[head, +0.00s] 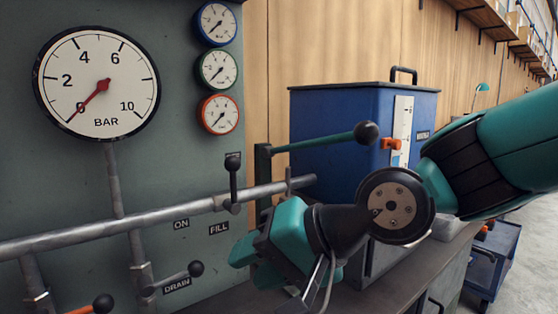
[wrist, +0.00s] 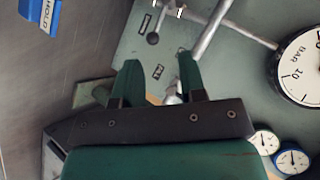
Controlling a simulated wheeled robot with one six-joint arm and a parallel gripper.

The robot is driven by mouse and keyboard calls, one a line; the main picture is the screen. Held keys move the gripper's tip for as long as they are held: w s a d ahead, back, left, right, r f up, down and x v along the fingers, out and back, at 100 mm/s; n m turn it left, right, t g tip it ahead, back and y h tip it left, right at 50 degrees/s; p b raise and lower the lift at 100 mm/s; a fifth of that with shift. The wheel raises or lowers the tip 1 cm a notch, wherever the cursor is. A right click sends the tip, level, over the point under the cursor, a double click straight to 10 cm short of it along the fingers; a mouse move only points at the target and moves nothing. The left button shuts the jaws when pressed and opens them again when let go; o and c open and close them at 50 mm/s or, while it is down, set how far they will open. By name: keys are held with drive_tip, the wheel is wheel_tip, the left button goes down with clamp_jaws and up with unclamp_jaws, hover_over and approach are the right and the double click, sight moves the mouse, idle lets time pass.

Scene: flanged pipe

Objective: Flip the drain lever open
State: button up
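The drain lever (head: 180,278) is a short rod with a black ball knob, low on the panel just above the DRAIN label (head: 177,286). It lies nearly level, knob to the right and slightly raised. In the wrist view a ball-knobbed lever (wrist: 153,38) beside a small label, likely the same one, shows at the top, beyond the fingers. My gripper (head: 247,262) is to the right of the drain lever in the head view, apart from it. In the wrist view my gripper (wrist: 159,78) has its two fingers spread, with nothing held between them.
A grey pipe (head: 120,232) crosses the panel, with an upright black-knobbed lever (head: 233,180) above the FILL label. A green lever (head: 325,140) reaches right above my gripper. A blue box (head: 340,105) stands behind. The large gauge (head: 97,82) points at 0.

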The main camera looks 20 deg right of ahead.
drive_tip(key=s+d+r+n+g+h+p, duration=0.1)
drive_tip(key=s+r+n+g+p, duration=0.2)
drive_tip(key=r+p, duration=0.5)
drive_tip(key=s+n+p, duration=0.1)
drive_tip(key=n+p, duration=0.1)
drive_tip(key=p, duration=0.1)
drive_tip(key=shift+s+r+h, duration=0.25)
drive_tip(key=shift+s+h, duration=0.05)
drive_tip(key=shift+h, duration=0.1)
drive_tip(key=shift+d, duration=0.1)
